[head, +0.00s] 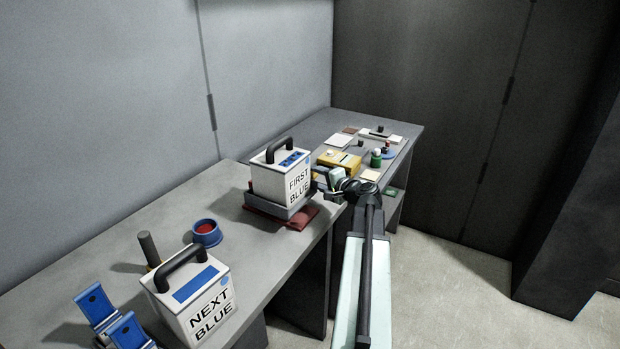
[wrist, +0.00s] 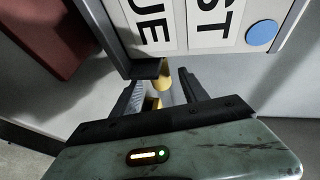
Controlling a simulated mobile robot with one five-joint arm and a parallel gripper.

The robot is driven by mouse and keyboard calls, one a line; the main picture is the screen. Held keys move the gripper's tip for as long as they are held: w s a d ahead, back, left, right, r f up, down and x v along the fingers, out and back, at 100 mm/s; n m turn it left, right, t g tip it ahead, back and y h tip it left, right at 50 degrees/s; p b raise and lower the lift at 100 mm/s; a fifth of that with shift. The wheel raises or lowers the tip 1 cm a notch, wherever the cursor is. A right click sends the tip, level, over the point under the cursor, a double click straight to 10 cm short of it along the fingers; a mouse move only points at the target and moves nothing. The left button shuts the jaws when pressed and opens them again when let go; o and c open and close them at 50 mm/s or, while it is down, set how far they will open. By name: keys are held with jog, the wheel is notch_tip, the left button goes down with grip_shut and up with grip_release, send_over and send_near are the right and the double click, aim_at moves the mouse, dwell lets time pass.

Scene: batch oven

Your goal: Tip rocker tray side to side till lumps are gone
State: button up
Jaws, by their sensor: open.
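A white box labelled FIRST BLUE (head: 292,177), with a black handle, sits on a grey tray-like base (head: 265,204). I cannot tell whether this base is the rocker tray, and no lumps can be made out. In the wrist view the lettered white box (wrist: 200,30) fills the top, with a blue dot at its corner. My gripper (head: 326,180) is at the right side of this box. In the wrist view my gripper (wrist: 163,82) is open, with a small yellow peg-like part (wrist: 162,76) showing between its fingers. I cannot tell whether they touch it.
A red mat (head: 303,218) lies under the base. A NEXT BLUE box (head: 205,306), a blue cup (head: 207,232) and blue stands (head: 127,330) are at front left. A yellow block (head: 340,160) and several small items crowd the far bench. Floor (head: 455,290) is clear at right.

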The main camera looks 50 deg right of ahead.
aim_at(315, 177)
jog(key=x, duration=0.4)
jog(key=shift+w+b, duration=0.1)
jog(key=shift+b, duration=0.25)
grip_shut()
dwell(0.9)
